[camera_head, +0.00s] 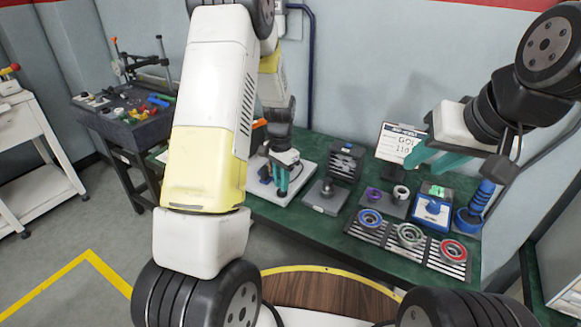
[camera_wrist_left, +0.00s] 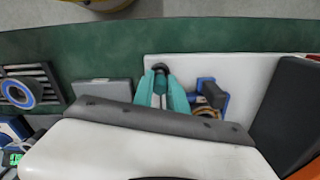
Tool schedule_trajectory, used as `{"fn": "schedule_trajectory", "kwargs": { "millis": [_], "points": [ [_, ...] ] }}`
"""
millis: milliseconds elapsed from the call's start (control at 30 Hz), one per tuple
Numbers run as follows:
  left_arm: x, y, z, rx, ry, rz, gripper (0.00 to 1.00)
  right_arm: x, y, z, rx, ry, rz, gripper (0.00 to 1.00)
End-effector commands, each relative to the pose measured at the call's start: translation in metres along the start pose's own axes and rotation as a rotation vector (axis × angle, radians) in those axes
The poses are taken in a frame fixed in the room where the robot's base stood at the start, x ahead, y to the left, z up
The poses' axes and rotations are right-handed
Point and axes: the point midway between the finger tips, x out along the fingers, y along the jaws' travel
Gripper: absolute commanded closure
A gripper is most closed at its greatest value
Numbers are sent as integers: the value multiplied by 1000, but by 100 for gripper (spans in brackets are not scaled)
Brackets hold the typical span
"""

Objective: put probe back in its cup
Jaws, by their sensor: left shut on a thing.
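My left gripper (camera_head: 281,188) reaches down over a white board (camera_head: 303,190) on the green bench. Its teal fingers also show in the left wrist view (camera_wrist_left: 162,85), close together on a small dark piece (camera_wrist_left: 160,69), which I take to be the probe. Most of the piece is hidden by the fingers. A blue bracket with a dark and tan round part (camera_wrist_left: 210,96) stands right beside the fingers on the board. I cannot tell which part is the probe's cup. My right gripper (camera_head: 415,163) is open and empty, raised in front of the white sign.
On the bench, a grey block (camera_head: 326,199) with a round knob and a dark ribbed block (camera_head: 346,163) stand right of the board. Further right are a purple ring (camera_head: 374,195), a white cup-like ring (camera_head: 400,193), a blue device (camera_head: 433,210) and a slotted rack (camera_head: 387,241) with coloured rings.

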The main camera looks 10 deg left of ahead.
Motion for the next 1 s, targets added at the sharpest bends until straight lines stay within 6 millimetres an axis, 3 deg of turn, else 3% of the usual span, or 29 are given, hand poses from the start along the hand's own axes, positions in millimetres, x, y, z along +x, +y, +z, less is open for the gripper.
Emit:
{"fn": "schedule_trajectory", "kwargs": {
  "millis": [400, 433, 533, 833, 1000],
  "points": [
    [3, 0, 0, 0, 0, 0, 100, 0, 0, 0, 0, 0, 0, 64],
    [3, 0, 0, 0, 0, 0, 76, 0, 0, 0, 0, 0, 0, 64],
    [3, 0, 0, 0, 0, 0, 57, 0, 0, 0, 0, 0, 0, 64],
    [2, 0, 0, 1, 1, 0, 57, 0, 0, 0, 0, 0, 0, 64],
    [-10, 0, -1, 0, 4, -2, 57, 0, 0, 0, 0, 0, 0, 64]
  ]
}}
